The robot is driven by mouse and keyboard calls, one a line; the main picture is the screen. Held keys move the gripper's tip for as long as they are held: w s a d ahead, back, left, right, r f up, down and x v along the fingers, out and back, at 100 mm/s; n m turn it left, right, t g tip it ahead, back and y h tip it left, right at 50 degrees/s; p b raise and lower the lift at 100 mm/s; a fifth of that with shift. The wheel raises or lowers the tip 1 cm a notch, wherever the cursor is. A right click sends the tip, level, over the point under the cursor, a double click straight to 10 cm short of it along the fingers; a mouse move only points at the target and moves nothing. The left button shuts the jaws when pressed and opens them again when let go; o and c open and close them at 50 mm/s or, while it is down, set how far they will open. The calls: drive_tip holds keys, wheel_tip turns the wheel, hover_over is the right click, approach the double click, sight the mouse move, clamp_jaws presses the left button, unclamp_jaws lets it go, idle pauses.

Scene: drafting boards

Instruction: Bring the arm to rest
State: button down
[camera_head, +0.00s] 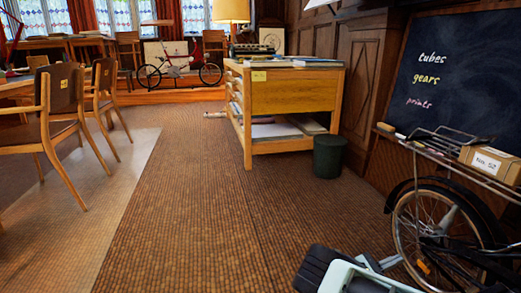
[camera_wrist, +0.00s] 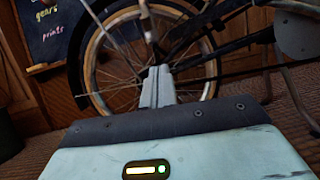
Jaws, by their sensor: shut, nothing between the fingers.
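My gripper (camera_wrist: 157,84) shows in the wrist view with its two grey fingers together and nothing between them. It points towards the spoked wheel of a bicycle (camera_wrist: 100,62); I cannot tell the exact gap. In the head view, part of my arm with its pale green casing shows low at the right of centre, over the floor. The bicycle (camera_head: 440,237) stands to the right of it there, cut off by the picture's edge.
A carton (camera_head: 490,163) sits on the bicycle's rack, before a blackboard (camera_head: 462,75). A dark green bin (camera_head: 328,157) stands by a wooden drawer cabinet (camera_head: 295,95). Chairs (camera_head: 66,90) stand at the left. The brown carpet (camera_head: 190,200) in the middle is clear.

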drive_tip(key=s+a+r+m+g+y+p, duration=0.2)
drive_tip(key=s+a+r+m+y, duration=0.1)
drive_tip(key=s+a+r+y, duration=0.35)
drive_tip(key=s+a+r+m+g+y+p, duration=0.1)
drive_tip(key=s+a+r+m+y, duration=0.3)
drive_tip(key=a+r, duration=0.5)
drive_tip(key=s+a+r+m+g+y+p, duration=0.2)
drive_tip(key=s+a+r+y, duration=0.2)
drive_tip(key=a+r+y, duration=0.4)
drive_tip(key=s+a+r+m+t+y+p, duration=0.1)
drive_tip(key=s+a+r+t+y+p, duration=0.1)
drive_tip(key=s+a+r, duration=0.45)
drive_tip(key=s+a+r+m+t+y+p, duration=0.1)
drive_tip(key=s+a+r+t+y, duration=0.15)
drive_tip(key=s+r, duration=0.6)
wheel_tip(320, 180, up, 37)
drive_tip(key=s+p, duration=0.2)
drive_tip(key=p, duration=3.6)
drive_tip(key=shift+a+g, duration=0.3)
drive_tip(key=shift+g, duration=0.05)
